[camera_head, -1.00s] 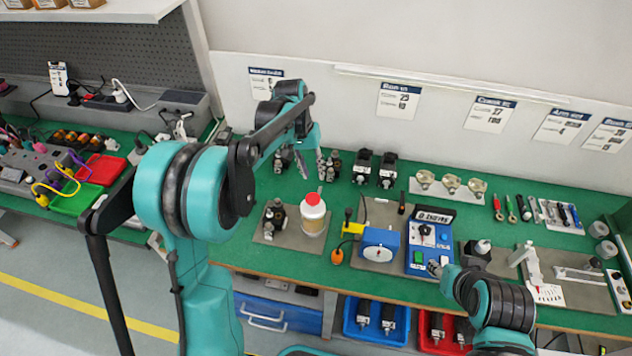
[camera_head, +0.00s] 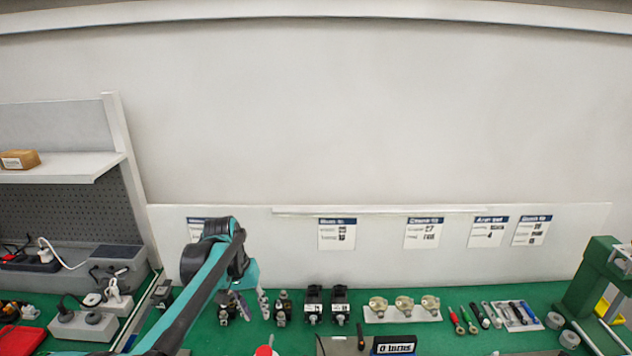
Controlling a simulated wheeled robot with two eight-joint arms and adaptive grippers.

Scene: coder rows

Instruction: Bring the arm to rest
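My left arm (camera_head: 195,305) comes in from the bottom left and reaches over the green bench. My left gripper (camera_head: 253,304) points downward at its end, with its two fingers apart and nothing seen between them. It hangs in front of small dark fittings (camera_head: 283,308); whether it touches any is not clear. My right gripper is out of view.
The green bench (camera_head: 450,340) runs along a white wall. On it stand two black devices (camera_head: 340,305), a tray of round parts (camera_head: 404,309), hand tools (camera_head: 488,316) and a green press frame (camera_head: 590,285). Power strips (camera_head: 95,318) are at left.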

